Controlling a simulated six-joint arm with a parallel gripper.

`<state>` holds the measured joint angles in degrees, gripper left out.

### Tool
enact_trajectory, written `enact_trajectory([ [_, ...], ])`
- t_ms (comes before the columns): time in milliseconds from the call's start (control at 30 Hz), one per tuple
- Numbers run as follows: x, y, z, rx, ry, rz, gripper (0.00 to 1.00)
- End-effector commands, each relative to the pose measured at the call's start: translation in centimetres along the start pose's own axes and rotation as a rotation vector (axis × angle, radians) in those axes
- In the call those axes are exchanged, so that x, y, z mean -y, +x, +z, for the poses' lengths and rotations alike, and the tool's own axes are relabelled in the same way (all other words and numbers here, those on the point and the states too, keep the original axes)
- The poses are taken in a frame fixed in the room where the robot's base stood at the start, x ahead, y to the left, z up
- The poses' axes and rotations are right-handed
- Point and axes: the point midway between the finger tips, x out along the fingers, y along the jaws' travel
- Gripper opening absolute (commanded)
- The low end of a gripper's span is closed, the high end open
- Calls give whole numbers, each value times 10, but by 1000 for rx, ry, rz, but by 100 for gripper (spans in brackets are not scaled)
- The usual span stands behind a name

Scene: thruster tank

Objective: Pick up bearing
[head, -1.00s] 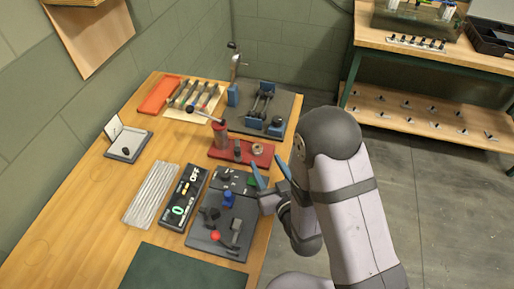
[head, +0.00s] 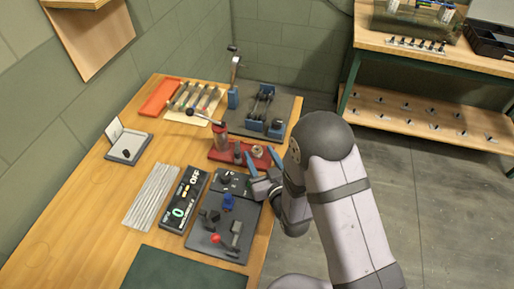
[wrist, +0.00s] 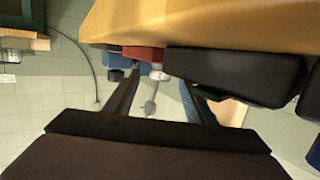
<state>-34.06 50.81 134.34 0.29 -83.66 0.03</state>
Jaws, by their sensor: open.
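A small pale round part (head: 257,150), which looks like the bearing, sits on the right part of the red base plate (head: 226,154) in the head view. It is too small to make out its details. My gripper (head: 262,160) is open, with its two blue fingers apart just in front of this part, at the plate's near right edge. In the wrist view, my gripper's fingers (wrist: 160,98) are spread and nothing is held between them. A small silver part (wrist: 158,73) shows between them beside the red plate; I cannot tell whether it is the bearing.
A red press with a lever (head: 221,136) stands on the plate's left part. A dark fixture board (head: 218,236) with knobs lies nearer, beside a control box (head: 183,200). A grey fixture with blue blocks (head: 262,110) stands behind. The wooden table's right edge runs beneath my arm.

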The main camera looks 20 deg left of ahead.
Motion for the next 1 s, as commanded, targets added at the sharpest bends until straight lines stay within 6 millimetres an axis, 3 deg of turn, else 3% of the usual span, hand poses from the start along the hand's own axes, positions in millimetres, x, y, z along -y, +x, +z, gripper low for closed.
enact_trajectory([
  [167, 0, 12, 0, 0, 0, 0, 50],
  [433, 0, 14, 0, 0, 0, 0, 50],
  [633, 0, 14, 0, 0, 0, 0, 5],
  [700, 0, 14, 0, -1, 0, 0, 1],
  [1000, 0, 14, -1, -2, 0, 0, 1],
])
